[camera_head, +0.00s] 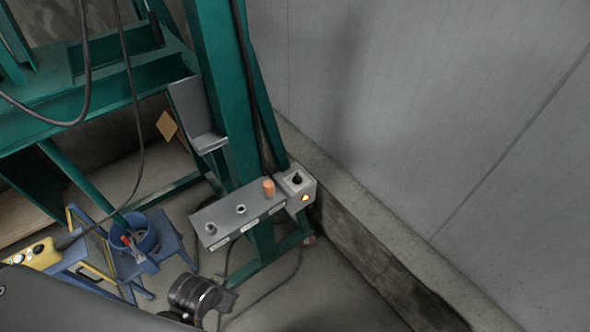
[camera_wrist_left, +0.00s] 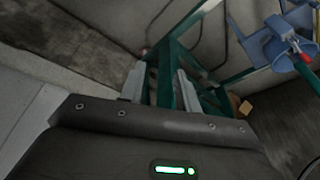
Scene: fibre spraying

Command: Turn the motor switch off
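A grey control box (camera_head: 226,217) is fixed to the green frame in the head view. Two small metal knobs (camera_head: 241,209) and an orange knob (camera_head: 268,187) stand on its top. At its right end is a smaller grey switch box (camera_head: 310,184) with a dark switch (camera_head: 297,180) and a lit yellowish lamp (camera_head: 305,197). The labels are too small to read, so I cannot tell which is the motor switch. In the left wrist view my left gripper (camera_wrist_left: 161,88) has its grey fingers apart, with nothing visibly held. My right gripper is not in view.
The green steel frame (camera_head: 215,80) stands beside a pale wall (camera_head: 420,100) with a low ledge. A blue stool carries a blue bucket (camera_head: 147,240). A yellow button box (camera_head: 38,254) is at the lower left. Dark cables hang from the frame. Floor right of the box is mostly clear.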

